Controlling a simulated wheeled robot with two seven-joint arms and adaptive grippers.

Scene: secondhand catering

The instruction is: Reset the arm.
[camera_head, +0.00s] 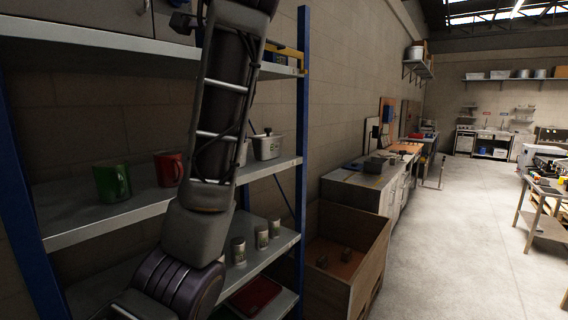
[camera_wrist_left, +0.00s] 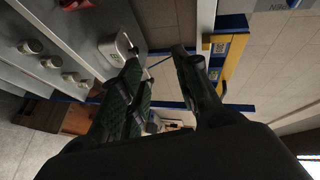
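My left arm stands raised in front of a shelf rack (camera_head: 95,233) in the head view, running from the bottom up past the top edge. My left gripper (camera_wrist_left: 157,58) shows in the left wrist view with its two dark fingers apart. Nothing is visible between them. The arm hides part of the shelves in the head view. My right gripper is not in view.
Several cans (camera_head: 262,237) stand on the shelf below. A wooden crate (camera_head: 343,258) stands right of the rack. The floor (camera_head: 460,240) further right is clear.

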